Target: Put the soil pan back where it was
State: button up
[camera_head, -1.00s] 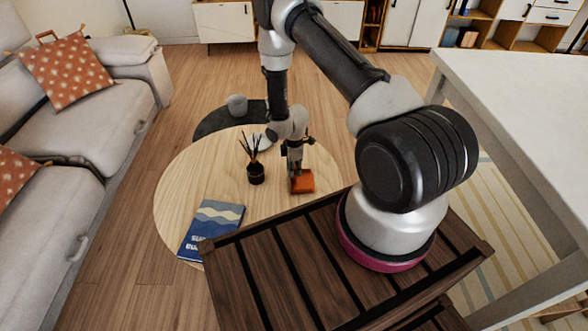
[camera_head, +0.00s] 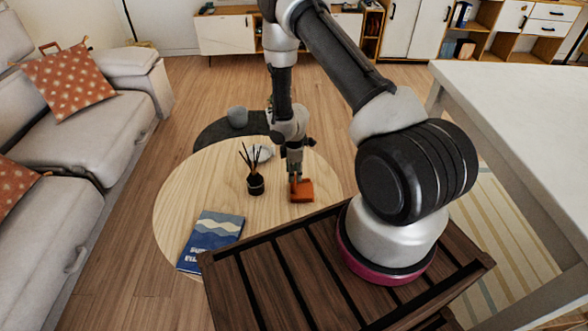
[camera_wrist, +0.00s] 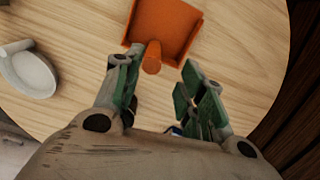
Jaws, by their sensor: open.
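The orange soil pan (camera_head: 303,191) lies on the round wooden table (camera_head: 190,190), near its right edge. In the wrist view the pan's tray (camera_wrist: 168,27) is at the top, and its short round handle (camera_wrist: 151,58) points toward my gripper. My gripper (camera_head: 296,178) is just over the handle end of the pan. In the wrist view my gripper (camera_wrist: 156,88) is open, with its green-padded fingers on either side of the space below the handle. The handle's tip lies between and slightly beyond the fingertips, with nothing clasped.
A black reed diffuser (camera_head: 255,184) stands left of the pan, and a blue book (camera_head: 212,240) lies at the table's front left. A white dish (camera_head: 262,153) is behind the diffuser; it also shows in the wrist view (camera_wrist: 30,72). A grey cup (camera_head: 238,116) stands on a dark surface behind.

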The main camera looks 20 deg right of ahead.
jog(key=shift+r, duration=1.45)
jog(key=w+d+r+m+t+h, duration=0.1)
jog(key=w+d+r+m, duration=0.1)
jog(key=r, duration=0.7)
jog(key=w+d+r+m+t, duration=0.1)
jog(key=d+r, duration=0.1)
jog(key=r, duration=0.7)
jog(key=s+d+r+m+h, duration=0.1)
jog(key=s+r+m, duration=0.15)
jog(key=r, duration=0.55)
jog(key=s+d+r+m, duration=0.2)
jog(key=s+r, duration=0.1)
jog(key=r, duration=0.6)
jog(key=s+r+m+t, duration=0.1)
jog(key=s+r+m, duration=0.3)
jog(key=s+r, duration=0.65)
jog(key=s+a+r+m+y, duration=0.1)
jog(key=s+a+r, duration=0.1)
jog(key=s, duration=0.5)
jog(key=s+a+r+m+t+y, duration=0.1)
jog(key=s+r+m, duration=0.1)
jog(key=s, duration=0.6)
jog(key=shift+a+r, duration=0.4)
jog(key=shift+r, duration=0.1)
